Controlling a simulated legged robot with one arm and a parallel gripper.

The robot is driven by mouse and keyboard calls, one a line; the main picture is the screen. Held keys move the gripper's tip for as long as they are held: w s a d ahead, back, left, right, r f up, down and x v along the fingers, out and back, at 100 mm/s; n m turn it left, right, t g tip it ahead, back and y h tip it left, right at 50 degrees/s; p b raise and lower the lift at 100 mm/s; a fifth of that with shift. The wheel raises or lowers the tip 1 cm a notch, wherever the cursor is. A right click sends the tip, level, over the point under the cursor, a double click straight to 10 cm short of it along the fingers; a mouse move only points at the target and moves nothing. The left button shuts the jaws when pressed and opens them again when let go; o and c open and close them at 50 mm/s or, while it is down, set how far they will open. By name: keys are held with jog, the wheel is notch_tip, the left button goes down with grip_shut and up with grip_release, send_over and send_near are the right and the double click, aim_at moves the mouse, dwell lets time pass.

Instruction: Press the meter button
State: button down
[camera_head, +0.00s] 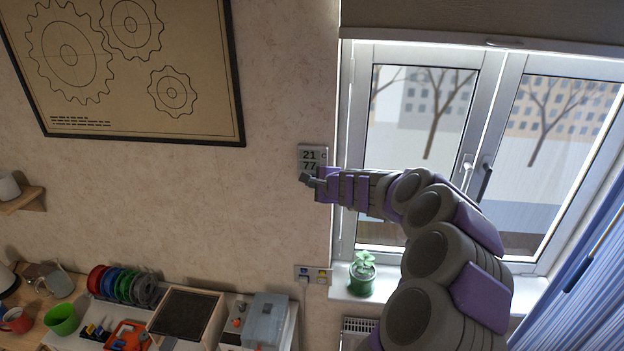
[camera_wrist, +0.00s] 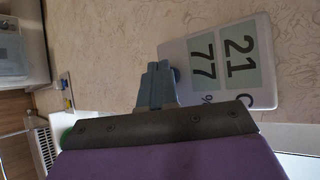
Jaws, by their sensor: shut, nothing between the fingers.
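The meter (camera_head: 303,151) is a small pale box on the wall left of the window, reading 21 and 77. In the wrist view the meter (camera_wrist: 262,96) appears turned on its side. A small dark rounded part (camera_wrist: 177,74), perhaps the button, shows at its edge and is partly hidden by my fingers. My gripper (camera_head: 306,180) is at the lower left of the meter in the head view. Its fingers (camera_wrist: 158,68) are shut and empty, close beside that rounded part. I cannot tell whether they touch it.
The window (camera_head: 420,130) is right of the meter, behind my arm. A potted plant (camera_head: 362,275) stands on the sill. A wall socket (camera_head: 313,274) is below the meter. A framed gear poster (camera_head: 130,70) hangs at upper left. A cluttered worktop is lower left. The wall around the meter's left is bare.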

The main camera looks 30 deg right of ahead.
jog(key=shift+w+d, duration=0.1)
jog(key=shift+w, duration=0.05)
dwell(0.5)
jog(key=shift+s+a+b, duration=0.35)
jog(key=shift+s+a, duration=0.1)
jog(key=shift+s, duration=0.2)
jog(key=shift+f, duration=0.1)
jog(key=s+a+b, duration=0.1)
jog(key=s, duration=0.1)
jog(key=s+a+b, duration=0.1)
jog(key=s, duration=0.1)
jog(key=shift+a, duration=0.4)
